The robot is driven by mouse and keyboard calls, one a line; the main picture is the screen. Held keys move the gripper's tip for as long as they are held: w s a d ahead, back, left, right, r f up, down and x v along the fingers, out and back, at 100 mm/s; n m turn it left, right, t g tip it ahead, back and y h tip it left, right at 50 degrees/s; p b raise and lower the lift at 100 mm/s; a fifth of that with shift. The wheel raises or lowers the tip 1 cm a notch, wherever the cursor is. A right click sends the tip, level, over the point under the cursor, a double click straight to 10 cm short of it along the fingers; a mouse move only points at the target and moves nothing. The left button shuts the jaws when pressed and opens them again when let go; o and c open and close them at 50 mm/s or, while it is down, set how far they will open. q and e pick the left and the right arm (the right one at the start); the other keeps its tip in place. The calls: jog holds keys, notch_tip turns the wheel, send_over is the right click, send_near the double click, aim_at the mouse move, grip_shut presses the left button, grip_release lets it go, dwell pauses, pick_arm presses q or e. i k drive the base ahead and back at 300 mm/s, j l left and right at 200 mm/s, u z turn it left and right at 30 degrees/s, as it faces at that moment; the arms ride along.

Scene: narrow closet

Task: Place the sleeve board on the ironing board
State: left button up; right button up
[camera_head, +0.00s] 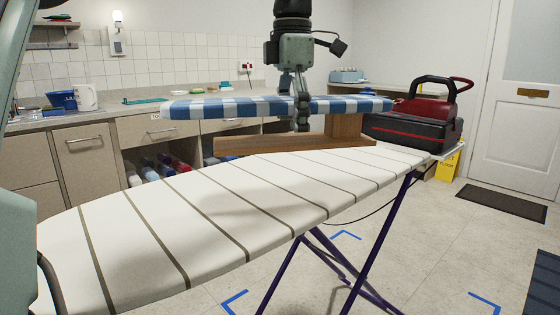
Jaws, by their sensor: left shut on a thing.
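The sleeve board (220,108) has a blue-and-white checked padded top, a wooden post and a long wooden base. My left gripper (301,122) comes down from the top and is shut on the padded top near its middle. The sleeve board is level and upright, with its base at the far edge of the ironing board (200,222) in the picture. I cannot tell whether the base touches the cover. The ironing board has a white cover with dark stripes and purple legs. My right gripper is not in view.
A black and red iron (415,125) stands at the ironing board's far right end. Behind is a counter (120,119) with a blue tub (62,100) and a white jug (87,97). The near and middle cover is clear. A yellow sign (448,165) stands on the floor.

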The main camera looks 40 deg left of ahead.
aim_at(275, 180)
jog(key=i+l+u, duration=0.25)
jog(key=u, duration=0.15)
jog(key=i+l+u, duration=0.55)
jog(key=i+l, duration=0.3)
jog(key=i, duration=0.15)
